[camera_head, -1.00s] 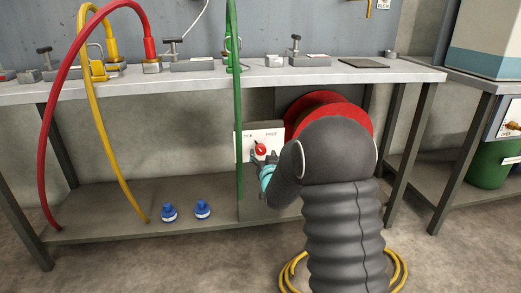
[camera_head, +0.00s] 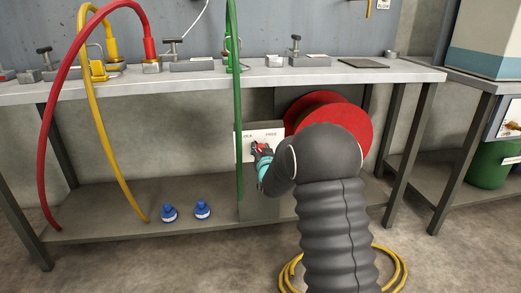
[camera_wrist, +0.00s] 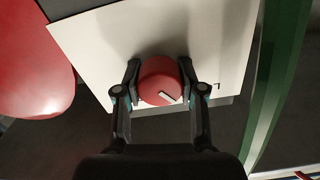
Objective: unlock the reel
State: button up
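The reel (camera_head: 345,118) has red round flanges and sits under the bench, partly behind my arm. Its flange also shows at the left of the wrist view (camera_wrist: 30,65). A white plate (camera_head: 270,134) beside it carries small lettering, apparently LOCK at left and FREE at right. A round red knob (camera_wrist: 160,80) with a white mark is mounted on the plate. In the head view the knob (camera_head: 259,147) is partly covered by my gripper. My gripper (camera_wrist: 160,76) has one finger on each side of the knob, seemingly touching both sides.
A green hose (camera_head: 238,100) hangs close to the left of the plate. Red and yellow hoses arch farther left. Two blue caps (camera_head: 169,213) (camera_head: 203,209) stand on the lower shelf. A yellow hose coil (camera_head: 397,270) lies on the floor behind my arm.

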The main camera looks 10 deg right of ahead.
dwell(0.3)
jog(key=m, duration=0.6)
jog(key=shift+d+m, duration=0.1)
jog(key=shift+m, duration=0.2)
jog(key=m, duration=0.3)
jog(key=shift+m, duration=0.3)
jog(key=shift+d+f+m, duration=0.1)
jog(key=shift+m, duration=1.7)
jog(key=o, duration=1.1)
jog(key=shift+o, duration=0.2)
jog(key=s, duration=1.2)
